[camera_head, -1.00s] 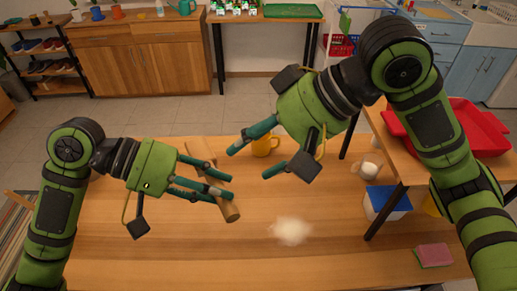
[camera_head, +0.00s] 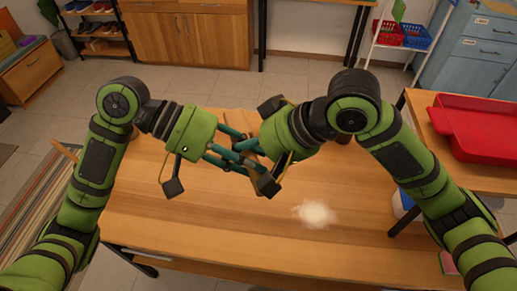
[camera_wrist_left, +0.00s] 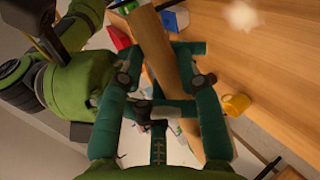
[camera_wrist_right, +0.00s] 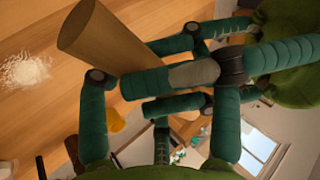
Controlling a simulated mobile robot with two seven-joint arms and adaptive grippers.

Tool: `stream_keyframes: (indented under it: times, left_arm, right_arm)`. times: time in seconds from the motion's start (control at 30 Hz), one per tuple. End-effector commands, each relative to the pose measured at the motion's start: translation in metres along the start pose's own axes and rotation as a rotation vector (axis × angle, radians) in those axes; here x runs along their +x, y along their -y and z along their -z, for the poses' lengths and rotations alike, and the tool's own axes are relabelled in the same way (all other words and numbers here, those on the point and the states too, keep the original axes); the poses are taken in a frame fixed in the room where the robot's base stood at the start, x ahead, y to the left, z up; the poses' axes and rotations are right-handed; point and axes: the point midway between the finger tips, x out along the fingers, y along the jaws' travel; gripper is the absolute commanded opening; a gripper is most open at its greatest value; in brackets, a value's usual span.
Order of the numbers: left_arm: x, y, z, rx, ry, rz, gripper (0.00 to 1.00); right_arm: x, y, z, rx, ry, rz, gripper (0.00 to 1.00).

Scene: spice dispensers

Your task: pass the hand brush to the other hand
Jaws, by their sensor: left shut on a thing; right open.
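The hand brush (camera_head: 264,146) is partly hidden between my two grippers above the table. Its tan wooden handle (camera_wrist_right: 105,48) shows large in the right wrist view, and the wooden length (camera_wrist_left: 165,50) crosses the left wrist view. My left gripper (camera_head: 240,158) is shut on the brush, its fingers (camera_wrist_left: 185,50) either side of the wood. My right gripper (camera_head: 258,160) is open, its fingers (camera_wrist_right: 160,95) close around the handle and overlapping the left fingers. Contact between right fingers and handle is unclear. The brush's bristles are not clearly visible.
A pale powder pile (camera_head: 315,214) lies on the wooden table (camera_head: 240,230). A yellow mug (camera_wrist_left: 236,104) stands on the table in the left wrist view. A red tray (camera_head: 485,125) sits on the side table at right. The front of the table is mostly clear.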

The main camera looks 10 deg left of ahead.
Motion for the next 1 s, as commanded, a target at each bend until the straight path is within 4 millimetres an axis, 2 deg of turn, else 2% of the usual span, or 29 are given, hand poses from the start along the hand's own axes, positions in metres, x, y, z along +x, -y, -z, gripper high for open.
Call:
stream_keyframes:
  times: [0.23, 0.3, 0.4, 0.53, 0.57, 0.6, 0.63, 1.0]
  left_arm:
    - [0.0003, -0.0009, -0.0010, 0.003, 0.003, -0.002, 0.00]
    - [0.0003, -0.0009, -0.0010, 0.003, 0.003, -0.002, 0.00]
    - [0.0002, -0.0008, -0.0008, 0.003, 0.002, -0.002, 0.01]
    - [0.0000, -0.0008, -0.0003, 0.003, 0.000, -0.002, 0.01]
    - [0.0000, -0.0008, -0.0002, 0.002, 0.000, -0.002, 0.43]
    - [-0.0001, -0.0007, -0.0002, 0.002, 0.000, -0.002, 0.59]
    - [-0.0001, -0.0007, -0.0002, 0.002, 0.000, -0.002, 0.63]
    - [-0.0047, -0.0002, 0.0009, 0.000, -0.004, 0.000, 0.63]
  right_arm:
    - [0.0009, 0.0001, 0.0001, 0.000, 0.000, 0.000, 0.64]
    - [0.0008, 0.0001, 0.0001, 0.000, 0.000, 0.000, 0.36]
    - [0.0007, 0.0003, -0.0001, 0.000, 0.000, 0.001, 0.00]
    - [0.0006, 0.0006, -0.0004, -0.001, 0.001, 0.001, 0.00]
    - [0.0004, 0.0008, -0.0002, -0.002, 0.001, 0.002, 0.00]
    - [0.0004, 0.0009, -0.0002, -0.002, 0.001, 0.002, 0.00]
    - [0.0004, 0.0008, -0.0002, -0.002, 0.000, 0.002, 0.00]
    - [0.0003, 0.0004, -0.0003, -0.001, 0.001, 0.001, 0.00]
